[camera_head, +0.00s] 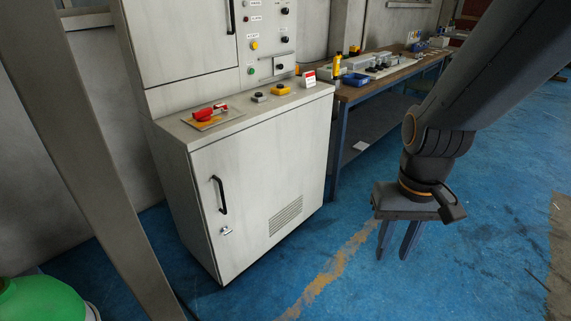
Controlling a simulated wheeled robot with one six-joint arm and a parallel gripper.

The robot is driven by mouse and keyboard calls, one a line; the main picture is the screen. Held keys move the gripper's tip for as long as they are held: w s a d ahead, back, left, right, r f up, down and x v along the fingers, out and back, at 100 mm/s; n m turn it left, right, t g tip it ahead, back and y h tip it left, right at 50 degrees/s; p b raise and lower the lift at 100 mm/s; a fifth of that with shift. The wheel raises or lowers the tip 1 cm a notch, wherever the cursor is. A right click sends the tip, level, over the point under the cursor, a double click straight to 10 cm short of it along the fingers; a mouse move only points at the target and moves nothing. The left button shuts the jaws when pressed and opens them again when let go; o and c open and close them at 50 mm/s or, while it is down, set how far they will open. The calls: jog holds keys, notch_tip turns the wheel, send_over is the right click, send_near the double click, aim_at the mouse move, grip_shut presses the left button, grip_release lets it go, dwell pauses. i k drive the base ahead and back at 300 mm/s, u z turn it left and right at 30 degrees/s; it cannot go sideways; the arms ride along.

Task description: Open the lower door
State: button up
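The lower door (258,200) is the pale front panel of the grey cabinet's lower part, and it looks closed. Its black bar handle (219,195) stands upright near the door's left edge. A small metal lock (226,231) sits just below the handle. A vent grille is at the door's lower right. My gripper (395,243) hangs pointing down over the blue floor, to the right of the cabinet and apart from it. Its two fingers are spread with nothing between them.
A red switch (205,114) and yellow button (281,89) are on the cabinet's ledge. A workbench (380,76) with tools stands behind, to the right. A slanted post (85,160) and green rounded object (40,300) are at left. The floor before the door is clear.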

aim_at(259, 181)
jog(key=z, duration=0.05)
jog(key=k, duration=0.5)
jog(key=u, duration=0.55)
jog(key=i, duration=0.95)
jog(key=z, duration=0.5)
